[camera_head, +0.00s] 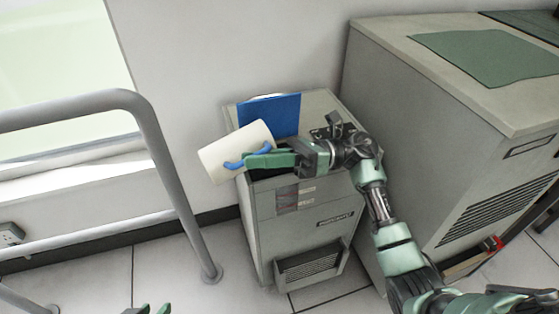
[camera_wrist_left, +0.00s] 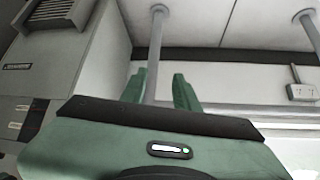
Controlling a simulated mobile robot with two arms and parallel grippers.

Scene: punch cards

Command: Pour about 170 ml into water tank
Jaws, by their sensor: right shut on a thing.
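My right gripper (camera_head: 252,160) is shut on the blue handle of a white jug (camera_head: 228,150). The jug is tipped far over, almost on its side, above the front left of a small grey machine (camera_head: 306,240). A blue panel (camera_head: 271,115) stands up at the back of the machine's top. A dark opening shows on the top, partly hidden by my right gripper; I cannot tell the water level or see any stream. My left gripper (camera_head: 150,309) only shows its fingertips at the bottom edge; in the left wrist view (camera_wrist_left: 160,88) its fingers are apart and empty.
A larger grey cabinet (camera_head: 440,120) with a green mat (camera_head: 488,57) on top stands close on the right. A grey tube railing (camera_head: 165,160) rises at the left, in front of a window. A wall socket (camera_head: 11,234) is at the far left. Tiled floor lies between railing and machine.

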